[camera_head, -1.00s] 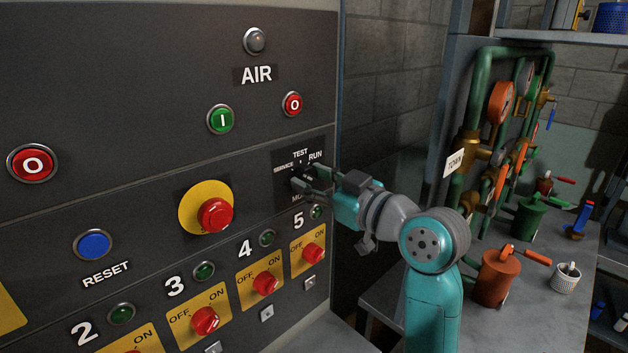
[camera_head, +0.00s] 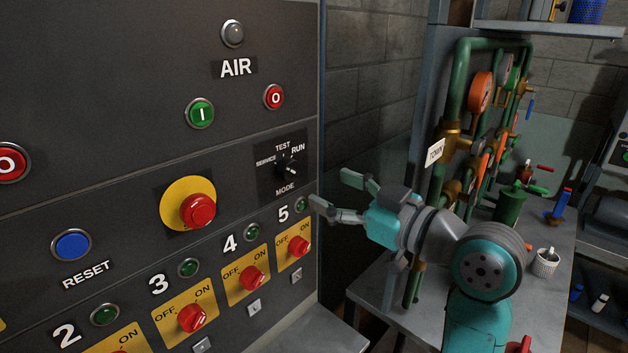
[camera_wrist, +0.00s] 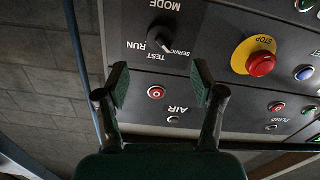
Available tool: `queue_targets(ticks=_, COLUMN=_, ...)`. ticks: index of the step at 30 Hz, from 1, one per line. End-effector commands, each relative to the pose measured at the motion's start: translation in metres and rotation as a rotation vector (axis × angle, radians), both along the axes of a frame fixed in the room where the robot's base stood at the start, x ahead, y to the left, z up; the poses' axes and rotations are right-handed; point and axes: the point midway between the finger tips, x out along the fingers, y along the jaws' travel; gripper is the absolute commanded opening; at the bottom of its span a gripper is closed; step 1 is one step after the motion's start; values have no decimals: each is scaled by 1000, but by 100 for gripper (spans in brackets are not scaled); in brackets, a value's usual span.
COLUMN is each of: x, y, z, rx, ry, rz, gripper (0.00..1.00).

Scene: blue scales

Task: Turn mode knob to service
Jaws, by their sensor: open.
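The black mode knob (camera_head: 286,166) sits on a dark plate on the panel, marked SERVICE, TEST and RUN, with MODE below. It also shows in the wrist view (camera_wrist: 161,38), where the labels are upside down. There, a pale mark on the knob seems to lie toward SERVICE, but the knob is small and I cannot be sure which end points. My gripper (camera_head: 334,192) is open and empty, off the panel to the right of the knob and slightly lower. In the wrist view my gripper (camera_wrist: 160,84) has its fingers wide apart, with the knob beyond them.
A yellow-backed red stop button (camera_head: 198,210) projects left of the knob. A row of red switches (camera_head: 299,247) runs below. The red AIR button (camera_head: 274,97) is above. Green pipes (camera_head: 455,95) and a grey bench (camera_head: 390,290) stand to the right.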

Motion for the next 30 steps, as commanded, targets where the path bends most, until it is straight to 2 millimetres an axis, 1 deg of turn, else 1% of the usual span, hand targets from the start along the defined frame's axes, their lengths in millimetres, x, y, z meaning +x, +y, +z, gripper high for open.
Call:
queue_targets(ticks=1, x=-5, y=-7, z=0, rx=0, ry=-3, rz=-4, gripper=68)
queue_targets(ticks=6, x=-15, y=-21, z=0, rx=-1, ry=-2, rz=-2, gripper=68)
queue_targets(ticks=12, x=-19, y=-24, z=0, rx=-1, ry=-1, rz=0, gripper=68)
queue_targets(ticks=20, x=-19, y=-24, z=-1, rx=2, ry=1, rz=-2, gripper=68)
queue_targets(ticks=23, x=-17, y=-26, z=-11, rx=16, ry=18, rz=-17, gripper=68)
queue_targets(ticks=25, x=-16, y=-29, z=-26, rx=37, ry=41, rz=-40, gripper=68)
queue_targets(ticks=29, x=-13, y=-39, z=-65, rx=93, ry=97, rz=-111, gripper=68)
queue_targets(ticks=30, x=-13, y=-43, z=-79, rx=111, ry=117, rz=-135, gripper=68)
